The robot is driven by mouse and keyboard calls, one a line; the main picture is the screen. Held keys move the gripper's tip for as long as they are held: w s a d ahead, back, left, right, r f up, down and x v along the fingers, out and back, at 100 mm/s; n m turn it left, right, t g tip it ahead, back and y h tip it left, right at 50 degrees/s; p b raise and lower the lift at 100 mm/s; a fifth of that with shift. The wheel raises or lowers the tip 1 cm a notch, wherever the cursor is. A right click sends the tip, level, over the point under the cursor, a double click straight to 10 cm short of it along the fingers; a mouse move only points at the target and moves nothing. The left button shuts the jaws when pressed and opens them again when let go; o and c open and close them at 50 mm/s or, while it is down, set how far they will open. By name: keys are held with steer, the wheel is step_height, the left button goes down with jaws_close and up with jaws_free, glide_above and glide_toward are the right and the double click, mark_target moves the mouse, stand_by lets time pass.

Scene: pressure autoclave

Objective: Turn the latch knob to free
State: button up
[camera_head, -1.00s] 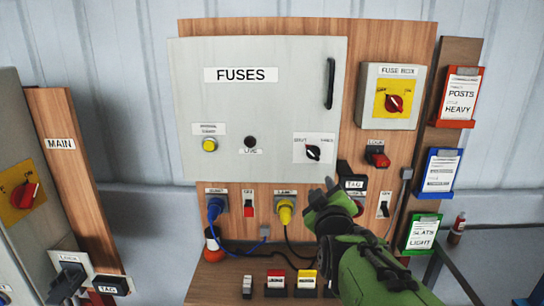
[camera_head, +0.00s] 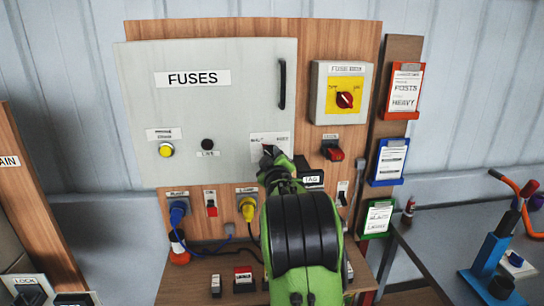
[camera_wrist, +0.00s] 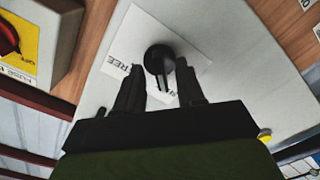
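The latch knob (camera_wrist: 159,60) is black and round with a bar. It sits on a white label (camera_wrist: 125,48) on the grey FUSES door (camera_head: 215,110); part of the word FREE shows on the label in the wrist view. My gripper (camera_wrist: 160,72) is open, its two black fingers on either side of the knob's bar. A gap shows on the left side; whether the right finger touches cannot be told. In the head view my gripper (camera_head: 269,158) covers most of the knob at the door's lower right.
A red rotary switch on a yellow plate (camera_head: 345,99) is to the right. A yellow button (camera_head: 166,150), a black door handle (camera_head: 282,84), a red lock block (camera_head: 332,150) and plugs with cables (camera_head: 248,208) surround the arm. Coloured card holders (camera_head: 389,160) hang further right.

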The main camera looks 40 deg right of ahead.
steer(key=shift+s, duration=0.1)
jaws_close()
steer(key=shift+m+b, duration=0.4)
steer(key=shift+b, duration=0.2)
steer(key=m+b, duration=0.9)
steer(key=m, duration=0.3)
steer(key=shift+f, duration=0.1)
steer(key=m+b, duration=0.1)
steer(key=m, duration=0.4)
steer(key=shift+b, duration=0.4)
